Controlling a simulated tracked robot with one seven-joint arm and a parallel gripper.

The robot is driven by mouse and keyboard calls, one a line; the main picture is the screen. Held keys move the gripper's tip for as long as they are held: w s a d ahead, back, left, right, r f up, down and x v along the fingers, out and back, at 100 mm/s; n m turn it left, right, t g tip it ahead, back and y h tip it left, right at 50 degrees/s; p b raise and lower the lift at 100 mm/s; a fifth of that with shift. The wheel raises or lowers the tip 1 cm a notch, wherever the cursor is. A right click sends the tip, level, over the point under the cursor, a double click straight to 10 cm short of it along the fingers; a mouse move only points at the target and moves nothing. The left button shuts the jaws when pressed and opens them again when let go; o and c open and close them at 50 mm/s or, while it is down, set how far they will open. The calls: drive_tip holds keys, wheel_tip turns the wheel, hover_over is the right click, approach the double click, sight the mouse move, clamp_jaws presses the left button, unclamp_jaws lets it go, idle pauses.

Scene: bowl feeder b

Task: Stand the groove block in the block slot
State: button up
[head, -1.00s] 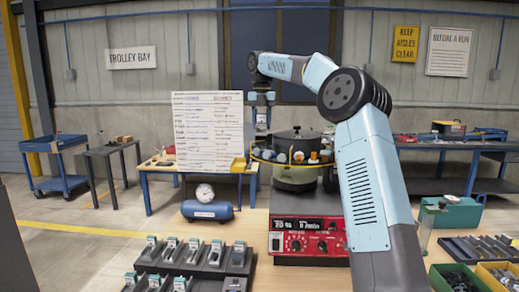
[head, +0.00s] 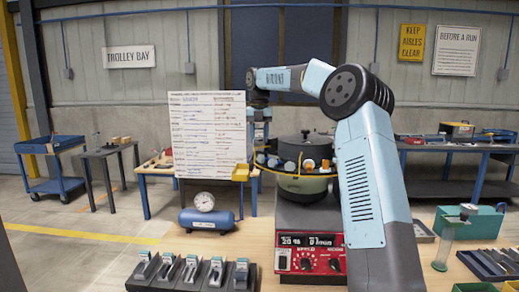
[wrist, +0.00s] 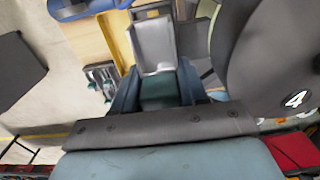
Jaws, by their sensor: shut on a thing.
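My gripper (wrist: 158,80) shows in the wrist view with its two dark blue fingers on either side of a held piece. In the head view my gripper (head: 260,128) hangs at the far end of my arm, beside the white chart board, and the held piece cannot be made out there. I cannot tell which place is the block slot.
A bowl feeder (head: 304,160) stands over a red control box (head: 308,262). A dark rack (head: 190,283) with several grey pieces is at front left. Some bench is bare around the tank.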

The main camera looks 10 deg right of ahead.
sight(259, 146)
drive_tip(key=shift+f, duration=2.15)
drive_tip(key=o, duration=1.2)
wheel_tip(259, 146, up, 11)
drive_tip(key=shift+f, duration=0.1)
drive_tip(key=shift+s+a+r, duration=0.1)
drive_tip(key=shift+s+r, duration=0.05)
drive_tip(key=shift+r, duration=0.5)
